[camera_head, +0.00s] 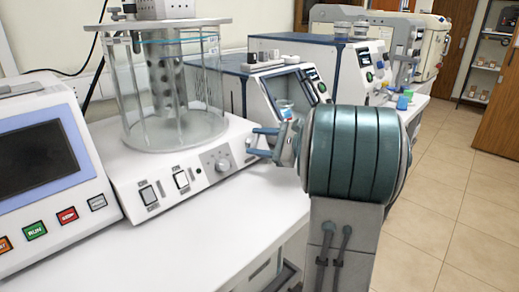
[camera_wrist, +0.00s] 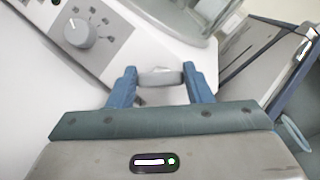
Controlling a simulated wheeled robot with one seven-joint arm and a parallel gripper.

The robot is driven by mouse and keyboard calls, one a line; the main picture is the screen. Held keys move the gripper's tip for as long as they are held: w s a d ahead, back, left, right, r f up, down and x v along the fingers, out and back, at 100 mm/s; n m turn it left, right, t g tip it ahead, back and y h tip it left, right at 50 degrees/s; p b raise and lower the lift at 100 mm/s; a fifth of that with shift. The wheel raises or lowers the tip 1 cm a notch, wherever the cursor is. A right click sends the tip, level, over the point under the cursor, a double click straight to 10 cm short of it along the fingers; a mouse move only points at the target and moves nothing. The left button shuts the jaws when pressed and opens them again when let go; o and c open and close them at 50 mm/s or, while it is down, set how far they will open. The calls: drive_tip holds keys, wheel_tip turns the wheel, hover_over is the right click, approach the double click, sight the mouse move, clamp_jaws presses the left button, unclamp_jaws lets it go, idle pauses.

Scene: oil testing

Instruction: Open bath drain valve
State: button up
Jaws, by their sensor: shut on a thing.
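The bath is a clear glass cylinder (camera_head: 180,90) on a white base unit (camera_head: 190,180), left of centre in the head view. The drain valve shows as a pale grey lever (camera_wrist: 160,77) at the base unit's side edge in the wrist view. My gripper (camera_wrist: 160,84) has its two blue fingers on either side of this lever and is shut on it. In the head view my gripper (camera_head: 258,142) is at the right end of the base unit. There the valve is mostly hidden by the fingers. I cannot tell how far the lever is turned.
A round knob (camera_head: 217,160) and switches are on the base unit's front panel, close left of my gripper. A device with a screen (camera_head: 45,150) stands at the left. A blue-edged instrument (camera_head: 290,95) stands behind my gripper. The white bench top (camera_head: 210,245) in front is clear.

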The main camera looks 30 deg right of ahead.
drive_tip(key=n+g, duration=0.1)
drive_tip(key=n, duration=0.1)
drive_tip(key=n+g+b, duration=0.1)
drive_tip(key=n, duration=0.2)
drive_tip(key=shift+g, duration=0.3)
drive_tip(key=n+g, duration=0.2)
drive_tip(key=n, duration=0.2)
drive_tip(key=shift+r+n+b, duration=0.1)
drive_tip(key=shift+n+b, duration=0.2)
drive_tip(key=shift+n, duration=0.3)
drive_tip(key=o, duration=1)
drive_tip(key=p+v, duration=0.2)
drive_tip(key=v, duration=1.1)
drive_tip(key=shift+s+d+r, duration=0.15)
drive_tip(key=shift+d+r, duration=0.1)
drive_tip(key=shift+r, duration=0.05)
